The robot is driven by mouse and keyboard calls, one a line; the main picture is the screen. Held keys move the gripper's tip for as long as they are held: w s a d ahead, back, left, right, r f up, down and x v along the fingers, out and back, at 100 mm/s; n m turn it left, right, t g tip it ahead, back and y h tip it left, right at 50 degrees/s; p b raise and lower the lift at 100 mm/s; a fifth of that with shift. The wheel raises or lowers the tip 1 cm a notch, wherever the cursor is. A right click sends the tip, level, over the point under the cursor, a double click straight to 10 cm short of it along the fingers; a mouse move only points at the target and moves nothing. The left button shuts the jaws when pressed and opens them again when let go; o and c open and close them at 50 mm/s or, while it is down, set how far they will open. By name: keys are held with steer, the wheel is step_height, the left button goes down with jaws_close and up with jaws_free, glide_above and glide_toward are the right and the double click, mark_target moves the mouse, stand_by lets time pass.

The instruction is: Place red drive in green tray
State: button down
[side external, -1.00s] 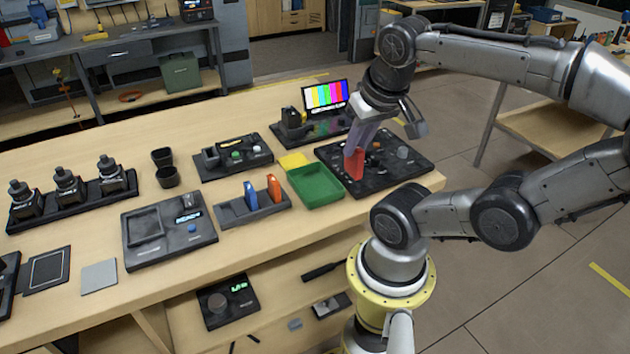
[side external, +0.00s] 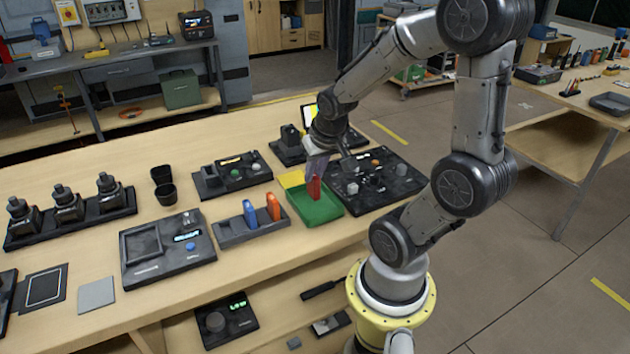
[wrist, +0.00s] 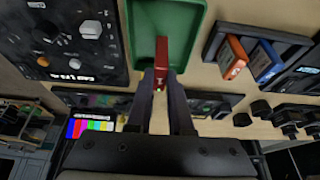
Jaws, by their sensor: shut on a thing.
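The red drive (side external: 314,188) is held between the fingers of my gripper (side external: 318,168), which is shut on it. In the side view the drive overlaps the green tray (side external: 322,213). In the wrist view the red drive (wrist: 161,62) sits between the fingertips of my gripper (wrist: 161,85), in front of the near part of the green tray (wrist: 192,14). The drive looks upright and above the tray floor; I cannot tell whether its lower end touches the tray.
A grey holder (side external: 236,238) left of the tray bears a blue drive (side external: 250,214) and an orange drive (side external: 273,206). A black control panel (side external: 400,190) lies right of the tray. A yellow pad (side external: 291,179) lies behind it. A colour-bar screen (wrist: 88,126) shows in the wrist view.

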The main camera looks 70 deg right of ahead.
steer(key=shift+f, duration=1.25)
steer(key=shift+a+f, duration=0.1)
steer(key=shift+f, duration=0.05)
steer(key=c, duration=0.8)
jaws_free()
steer(key=shift+r, duration=0.25)
steer(key=v, duration=1.2)
steer(key=shift+s+a+r+n+t+y, duration=0.25)
steer(key=shift+a+n+t+y, duration=0.25)
steer(key=shift+a+n, duration=1.4)
steer(key=shift+s+a+r+n+t+y, duration=0.15)
steer(key=shift+a+r+n+t+y, duration=0.65)
steer(key=shift+a, duration=1.95)
steer(key=shift+s+a+f+n+g+y, duration=0.1)
steer(key=shift+s+a+f+n+y, duration=0.15)
steer(key=shift+a+n, duration=1.8)
